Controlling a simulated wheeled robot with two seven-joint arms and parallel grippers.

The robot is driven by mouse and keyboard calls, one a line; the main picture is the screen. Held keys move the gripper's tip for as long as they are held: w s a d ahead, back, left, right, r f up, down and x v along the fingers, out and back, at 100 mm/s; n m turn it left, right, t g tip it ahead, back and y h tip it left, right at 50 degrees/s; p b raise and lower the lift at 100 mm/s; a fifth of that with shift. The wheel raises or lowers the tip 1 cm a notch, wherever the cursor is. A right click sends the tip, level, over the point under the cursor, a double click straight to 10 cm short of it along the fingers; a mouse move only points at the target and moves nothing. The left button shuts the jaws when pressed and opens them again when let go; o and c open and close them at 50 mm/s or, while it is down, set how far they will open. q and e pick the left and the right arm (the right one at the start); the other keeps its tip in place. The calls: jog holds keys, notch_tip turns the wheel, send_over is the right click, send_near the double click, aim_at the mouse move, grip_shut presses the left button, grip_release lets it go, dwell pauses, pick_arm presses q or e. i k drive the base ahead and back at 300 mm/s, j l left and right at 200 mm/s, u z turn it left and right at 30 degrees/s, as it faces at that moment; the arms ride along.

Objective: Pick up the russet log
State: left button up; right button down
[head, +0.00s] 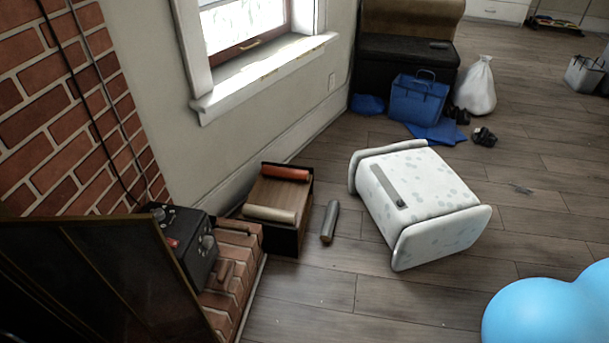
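The russet log (285,173) is a short reddish-orange cylinder. It lies on its side along the far edge of the top of a brown-topped, dark-sided box (287,240) on the floor below the window wall. A pale tan log (270,214) lies along the near edge of the same top, apart from the russet one. A grey-brown log (330,222) lies on the floor just right of the box. Neither of my grippers is in view.
A brick hearth (236,284) with a black device (185,243) stands left of the box, behind a dark screen (95,275). A white spotted stool (420,190) lies tipped to the right. Blue balloon-like shapes (540,308) are at lower right. The floor (375,300) in front is clear.

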aim_at(283, 173)
jog(key=i+l+z, duration=0.3)
jog(key=i, duration=0.35)
jog(key=i+l+z, duration=0.1)
jog(key=i+z, duration=0.2)
jog(key=i, duration=0.3)
